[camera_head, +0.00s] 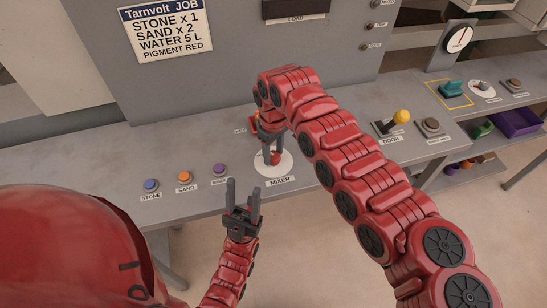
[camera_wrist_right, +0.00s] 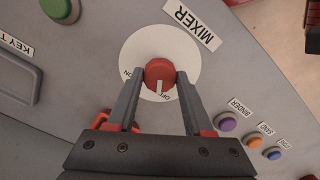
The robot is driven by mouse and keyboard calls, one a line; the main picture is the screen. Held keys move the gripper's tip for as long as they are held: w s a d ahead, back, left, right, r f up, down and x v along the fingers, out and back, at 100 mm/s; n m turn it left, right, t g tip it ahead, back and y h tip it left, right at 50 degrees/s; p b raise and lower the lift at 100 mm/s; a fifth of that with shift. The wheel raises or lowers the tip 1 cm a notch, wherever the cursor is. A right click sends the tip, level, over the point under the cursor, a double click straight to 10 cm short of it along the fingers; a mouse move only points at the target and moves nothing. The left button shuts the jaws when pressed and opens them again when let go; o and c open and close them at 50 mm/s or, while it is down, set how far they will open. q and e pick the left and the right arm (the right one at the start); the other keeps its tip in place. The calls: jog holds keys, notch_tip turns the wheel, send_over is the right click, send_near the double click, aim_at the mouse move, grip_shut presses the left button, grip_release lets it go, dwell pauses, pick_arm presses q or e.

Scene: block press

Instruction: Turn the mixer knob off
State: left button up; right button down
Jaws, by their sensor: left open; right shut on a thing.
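The red mixer knob (camera_wrist_right: 159,72) sits on a round white dial (camera_wrist_right: 190,52) marked ON and OFF. A white mark on the knob points to the OFF side in the right wrist view. My right gripper (camera_wrist_right: 159,76) is shut on the knob, with one finger on each side of it. In the head view the knob (camera_head: 275,158) shows low on the dial, partly hidden by the right gripper (camera_head: 272,150). My left gripper (camera_head: 244,188) is open and empty, with its fingers up, in front of the bench edge and left of the MIXER label.
Stone (camera_head: 151,185), sand (camera_head: 185,177) and binder (camera_head: 219,170) buttons stand left of the dial. A yellow-knobbed door lever (camera_head: 401,117) and a button (camera_head: 431,124) are to the right. A green button (camera_wrist_right: 60,9) shows in the wrist view.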

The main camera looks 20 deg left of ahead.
jog(key=shift+n+b, duration=1.1)
jog(key=shift+n, duration=0.3)
jog(key=shift+c, duration=1.5)
grip_release()
notch_tip(320, 180, up, 12)
jog(key=b, duration=0.2)
notch_tip(320, 180, up, 6)
jog(key=f+p, duration=0.1)
jog(key=p, duration=0.1)
send_over(273, 155)
jog(key=shift+r, duration=0.25)
jog(key=shift+w, duration=0.1)
